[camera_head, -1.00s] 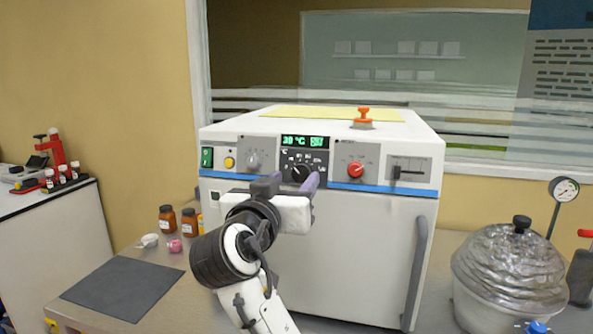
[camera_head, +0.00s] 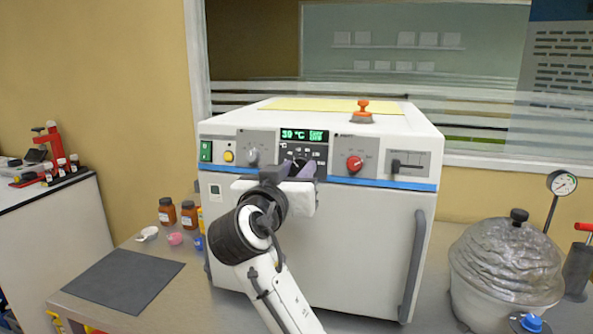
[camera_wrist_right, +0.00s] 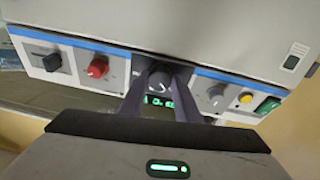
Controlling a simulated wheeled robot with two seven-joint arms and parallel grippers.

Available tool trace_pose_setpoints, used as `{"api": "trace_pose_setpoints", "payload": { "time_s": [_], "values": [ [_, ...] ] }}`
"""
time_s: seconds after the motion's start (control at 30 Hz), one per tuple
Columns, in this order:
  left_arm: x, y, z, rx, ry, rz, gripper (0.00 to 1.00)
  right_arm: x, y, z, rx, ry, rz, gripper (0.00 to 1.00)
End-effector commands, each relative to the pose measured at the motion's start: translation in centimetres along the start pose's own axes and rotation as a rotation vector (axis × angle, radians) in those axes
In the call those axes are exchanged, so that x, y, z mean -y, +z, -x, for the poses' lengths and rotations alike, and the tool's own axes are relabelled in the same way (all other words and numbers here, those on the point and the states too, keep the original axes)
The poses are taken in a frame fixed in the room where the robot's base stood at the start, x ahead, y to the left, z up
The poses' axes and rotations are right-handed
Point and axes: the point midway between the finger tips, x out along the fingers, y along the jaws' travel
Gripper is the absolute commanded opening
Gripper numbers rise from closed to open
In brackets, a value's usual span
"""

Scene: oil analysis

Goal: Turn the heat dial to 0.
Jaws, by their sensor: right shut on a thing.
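The heat dial (camera_wrist_right: 160,80) is a dark knob with a white pointer mark, below the green display on the white oven's front panel. In the head view the dial (camera_head: 299,161) is partly covered by my gripper. The display (camera_head: 304,134) appears to read 39 °C. My right gripper (camera_head: 290,168) is at the dial, its two purple-grey fingers on either side of it. In the right wrist view the fingers (camera_wrist_right: 160,85) are shut on the dial. The pointer's exact setting cannot be read. My left gripper is not in view.
The oven's door handle (camera_head: 413,266) stands out at right. A lidded pot (camera_head: 506,262) stands at right.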

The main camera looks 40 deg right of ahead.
Motion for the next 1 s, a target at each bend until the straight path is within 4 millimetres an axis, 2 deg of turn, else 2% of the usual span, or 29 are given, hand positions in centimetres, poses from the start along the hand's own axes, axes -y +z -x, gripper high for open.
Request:
{"api": "trace_pose_setpoints", "payload": {
  "time_s": [0.27, 0.7, 1.0],
  "values": [
    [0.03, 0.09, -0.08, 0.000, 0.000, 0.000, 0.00, -0.15, 0.01, 0.00, -0.005, -0.019, 0.101, 0.07],
    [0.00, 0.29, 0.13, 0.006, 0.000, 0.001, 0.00, -0.20, -0.06, 0.01, -0.022, -0.080, 0.390, 0.07],
    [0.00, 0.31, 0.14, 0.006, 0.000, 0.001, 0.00, -0.20, -0.04, 0.01, -0.027, -0.103, 0.500, 0.07]
  ]
}}
